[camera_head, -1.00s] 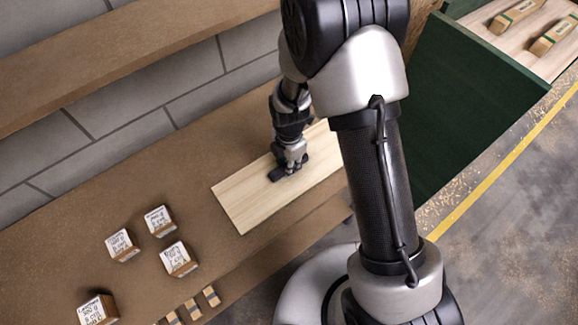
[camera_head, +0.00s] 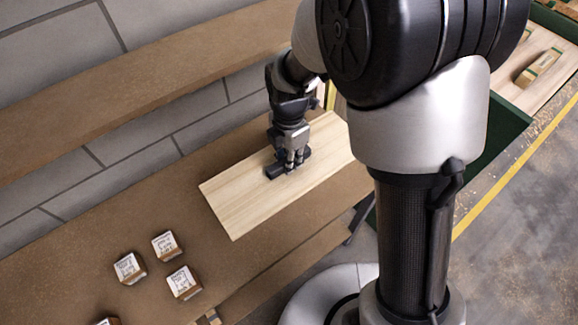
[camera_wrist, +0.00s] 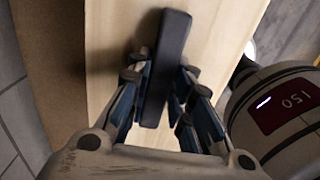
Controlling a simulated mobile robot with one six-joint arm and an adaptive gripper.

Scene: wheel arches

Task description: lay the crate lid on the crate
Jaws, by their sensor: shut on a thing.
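The crate lid is a pale wooden board (camera_head: 243,202) with a dark bar handle (camera_head: 273,172) on top. It is over the brown shelf at the centre of the head view. My gripper (camera_head: 291,162) points down at the lid and is shut on the handle. In the wrist view the fingers (camera_wrist: 158,88) sit on both sides of the dark handle (camera_wrist: 168,45), with the pale lid (camera_wrist: 112,35) beneath. I cannot tell for sure how far the lid is above the shelf. My arm hides its right side. I cannot make out the crate for certain.
Several small labelled blocks (camera_head: 184,283) stand on the brown shelf (camera_head: 90,245) at lower left. A higher shelf (camera_head: 150,75) runs behind. At upper right, a green-edged wooden surface (camera_head: 515,95) holds wooden blocks (camera_head: 540,68). A yellow line (camera_head: 500,200) marks the floor.

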